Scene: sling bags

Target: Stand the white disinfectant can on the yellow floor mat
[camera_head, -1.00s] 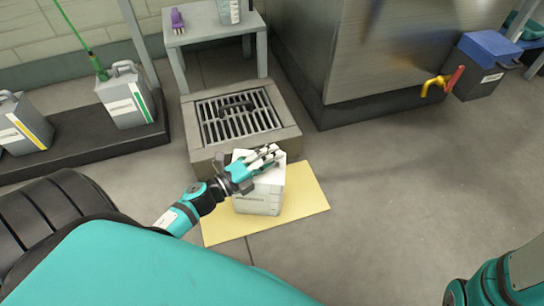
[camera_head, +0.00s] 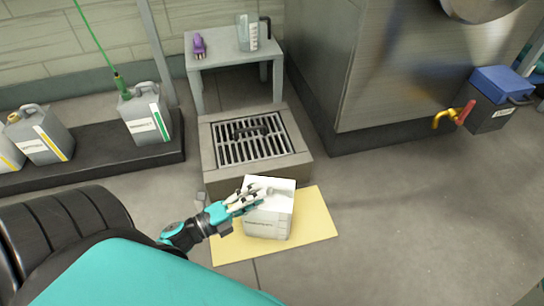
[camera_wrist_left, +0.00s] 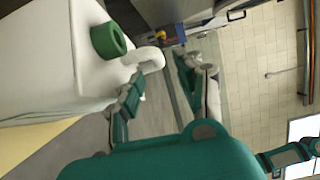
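The white disinfectant can (camera_head: 268,220) stands upright on the yellow floor mat (camera_head: 318,218), just in front of the floor drain. My left gripper (camera_head: 246,198) is at the can's upper left side, with its fingers over the top edge. In the left wrist view, the can (camera_wrist_left: 45,50) fills the left side, with a green cap (camera_wrist_left: 108,41) and a white handle (camera_wrist_left: 150,57). A finger is close to the handle; I cannot tell whether the fingers grip it. The mat also shows at the lower left there (camera_wrist_left: 22,143). My right gripper is not in view.
A raised drain with a grate (camera_head: 252,140) lies behind the mat. A small table (camera_head: 232,58) holds a purple item (camera_head: 199,45) and a clear jug (camera_head: 249,32). Grey canisters (camera_head: 146,115) stand on a dark ledge at left. The floor right of the mat is clear.

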